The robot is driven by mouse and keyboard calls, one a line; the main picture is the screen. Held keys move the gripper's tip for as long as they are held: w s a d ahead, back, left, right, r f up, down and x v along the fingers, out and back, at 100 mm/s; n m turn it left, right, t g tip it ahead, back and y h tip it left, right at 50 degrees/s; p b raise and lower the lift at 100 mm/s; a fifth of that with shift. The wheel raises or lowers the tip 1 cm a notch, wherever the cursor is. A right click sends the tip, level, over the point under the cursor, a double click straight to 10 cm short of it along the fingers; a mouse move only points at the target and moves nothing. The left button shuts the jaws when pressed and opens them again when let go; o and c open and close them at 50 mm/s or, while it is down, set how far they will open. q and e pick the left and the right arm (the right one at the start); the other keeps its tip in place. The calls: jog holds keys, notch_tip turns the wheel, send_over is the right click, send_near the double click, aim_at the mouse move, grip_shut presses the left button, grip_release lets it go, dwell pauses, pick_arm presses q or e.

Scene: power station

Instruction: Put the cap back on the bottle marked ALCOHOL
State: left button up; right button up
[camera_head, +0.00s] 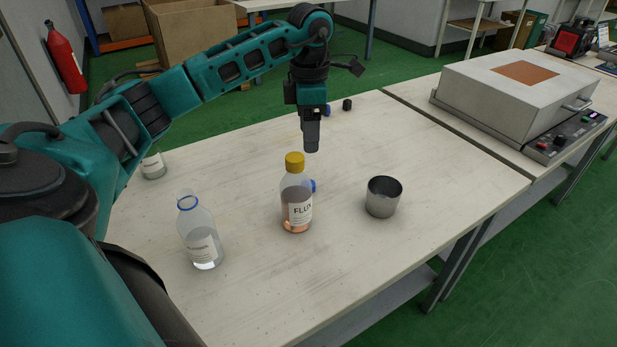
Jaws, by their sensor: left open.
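A clear bottle (200,240) stands upright at the front left of the table, with a blue ring at its neck and no cap on its mouth. Its label is too blurred to read surely. A bottle marked FLUX (296,205) with a yellow cap (294,161) stands upright in the middle. A small blue thing (314,186), possibly a cap, shows partly hidden behind the FLUX bottle's right side. My left gripper (311,146) points down above the table, behind and above the FLUX bottle, open and empty, its fingers seen edge-on. My right gripper is not in view.
A metal cup (383,197) stands right of the FLUX bottle. Another bottle (153,166) is partly hidden by my left arm. Small blue (326,111) and black (347,105) items lie at the back. A grey hotplate-like box (510,95) stands right. The table's front middle is clear.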

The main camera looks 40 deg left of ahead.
pick_arm(q)
notch_tip(320, 180, down, 7)
jog(key=shift+r+b, duration=0.2)
jog(key=shift+b, duration=0.35)
jog(key=shift+f, duration=0.55)
jog(key=f+b, duration=0.1)
jog(key=f, duration=0.4)
jog(key=shift+a+f, duration=0.15)
jog(key=shift+a, duration=0.05)
